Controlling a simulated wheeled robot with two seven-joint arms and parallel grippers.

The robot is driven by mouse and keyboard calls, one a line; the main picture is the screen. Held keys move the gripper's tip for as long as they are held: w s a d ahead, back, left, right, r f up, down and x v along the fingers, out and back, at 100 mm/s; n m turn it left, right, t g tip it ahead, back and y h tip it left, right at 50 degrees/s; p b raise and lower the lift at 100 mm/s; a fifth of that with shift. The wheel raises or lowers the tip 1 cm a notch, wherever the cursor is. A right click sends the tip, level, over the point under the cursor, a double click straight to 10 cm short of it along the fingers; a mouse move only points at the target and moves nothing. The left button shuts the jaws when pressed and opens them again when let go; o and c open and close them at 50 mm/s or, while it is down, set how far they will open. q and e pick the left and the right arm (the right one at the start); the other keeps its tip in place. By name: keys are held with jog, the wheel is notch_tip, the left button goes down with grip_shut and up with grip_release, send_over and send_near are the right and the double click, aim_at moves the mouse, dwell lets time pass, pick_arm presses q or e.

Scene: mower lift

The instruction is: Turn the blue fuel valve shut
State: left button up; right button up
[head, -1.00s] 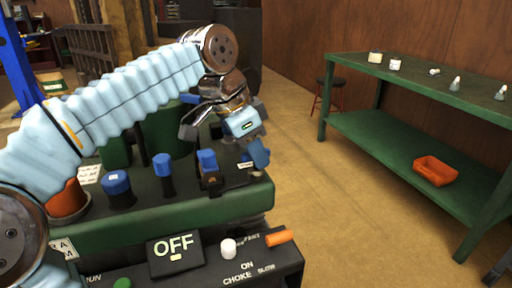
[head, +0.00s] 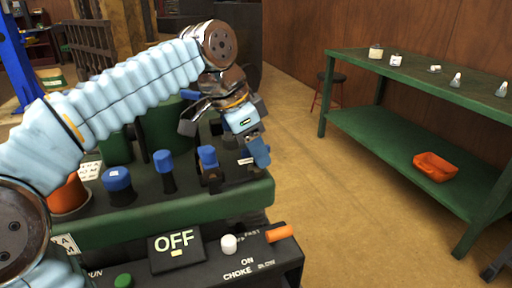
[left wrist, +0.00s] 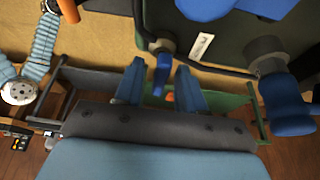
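The blue fuel valve lever (left wrist: 163,74) shows in the left wrist view, on a dark fitting beside a pipe and a white label (left wrist: 201,46). My left gripper (left wrist: 161,84) is open, its blue fingers standing on either side of the lever with gaps visible. I cannot tell whether a finger touches it. In the head view my left gripper (head: 258,152) points down at the right end of the machine's deck. There the lever is hidden or cannot be told apart from the blue fingers. My right gripper is not in view.
Several blue-capped parts stand on the deck, including a wide cap (head: 117,180) and a knob (head: 207,157) left of the gripper. A control panel with an OFF plate (head: 175,246) is in front. A green bench (head: 420,72) stands right, with clear floor between.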

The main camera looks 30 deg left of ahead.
pick_arm(q)
jog(key=shift+r, duration=0.1)
jog(key=p+v, duration=0.2)
jog(key=v, duration=1.1)
jog(key=shift+r, duration=0.3)
jog(key=shift+a, duration=0.1)
